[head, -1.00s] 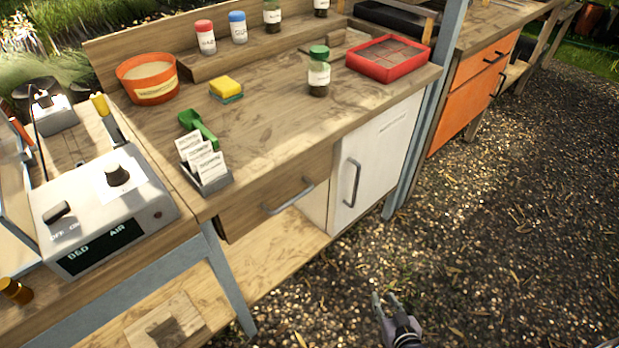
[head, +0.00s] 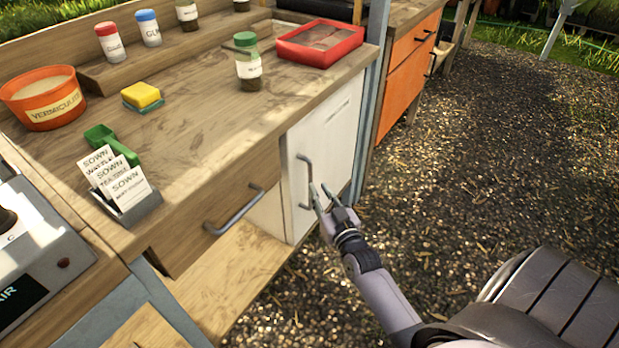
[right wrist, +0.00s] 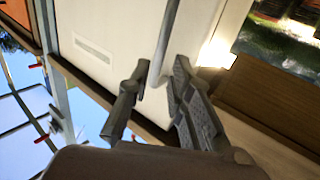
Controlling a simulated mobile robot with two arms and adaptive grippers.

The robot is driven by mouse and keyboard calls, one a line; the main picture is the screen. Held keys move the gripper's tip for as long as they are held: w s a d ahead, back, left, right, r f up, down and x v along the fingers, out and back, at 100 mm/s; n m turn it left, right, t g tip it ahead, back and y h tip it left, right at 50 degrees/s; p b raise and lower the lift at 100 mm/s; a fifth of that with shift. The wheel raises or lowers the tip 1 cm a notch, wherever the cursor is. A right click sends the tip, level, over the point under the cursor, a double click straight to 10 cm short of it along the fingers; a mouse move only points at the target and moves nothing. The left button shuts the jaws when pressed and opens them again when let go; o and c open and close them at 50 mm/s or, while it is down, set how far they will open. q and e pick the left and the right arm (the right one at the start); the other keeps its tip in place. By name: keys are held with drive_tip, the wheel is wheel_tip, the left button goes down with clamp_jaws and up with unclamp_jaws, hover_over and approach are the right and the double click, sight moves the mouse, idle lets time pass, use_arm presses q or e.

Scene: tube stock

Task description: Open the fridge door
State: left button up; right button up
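The white fridge door (head: 325,150) is shut, set under the right end of the wooden bench. Its grey upright bar handle (head: 304,180) is on the door's left side. My right gripper (head: 319,188) is open and empty, just right of the handle in the head view. In the right wrist view, the door (right wrist: 100,40) fills the upper middle, and the handle (right wrist: 162,40) runs down toward the gap between the open fingers (right wrist: 161,66). I cannot tell whether the fingers touch it. My left gripper is not in view.
A wooden drawer (head: 215,225) with a grey handle is left of the door. The bench top holds a jar (head: 249,68), a red tray (head: 285,50) and seed packets (head: 122,185). A blue-grey post (head: 368,120) stands right of the door. The gravel (head: 480,150) in front is clear.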

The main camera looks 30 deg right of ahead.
sight(311, 177)
drive_tip(key=w, duration=0.3)
drive_tip(key=w+d+b, duration=0.1)
drive_tip(key=w, duration=0.2)
drive_tip(key=shift+d, duration=0.1)
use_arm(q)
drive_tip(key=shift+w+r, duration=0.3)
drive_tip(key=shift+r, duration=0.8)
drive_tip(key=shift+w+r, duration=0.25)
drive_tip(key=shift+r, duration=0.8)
use_arm(e)
drive_tip(key=shift+w+d, duration=0.1)
drive_tip(key=shift+w, duration=0.45)
drive_tip(key=shift+c, duration=0.4)
clamp_jaws()
